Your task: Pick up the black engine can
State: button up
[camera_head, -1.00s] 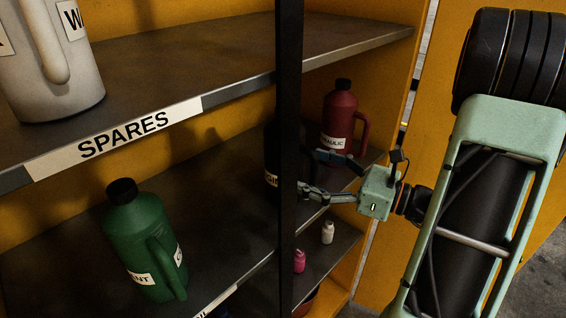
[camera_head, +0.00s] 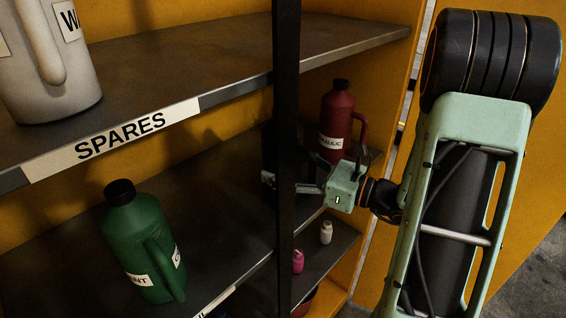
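The black engine can (camera_head: 268,155) stands on the middle shelf, mostly hidden behind the dark upright post. Only a dark strip and part of its pale label show left of the post. My gripper (camera_head: 304,174) reaches in from the right at the can's height. Its two fingers point left toward the can, one behind the other, and their tips run into the post and dark shadow. I cannot tell whether the fingers touch the can or have closed on it.
A red hydraulic can (camera_head: 338,122) stands close behind my gripper. The dark post (camera_head: 287,80) crosses the view in front of the can. A green can (camera_head: 142,240) stands at left on the same shelf. The SPARES shelf (camera_head: 240,88) is above; small bottles sit below.

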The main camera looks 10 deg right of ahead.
jog(key=c, duration=0.9)
jog(key=shift+o, duration=0.2)
jog(key=shift+r, duration=0.15)
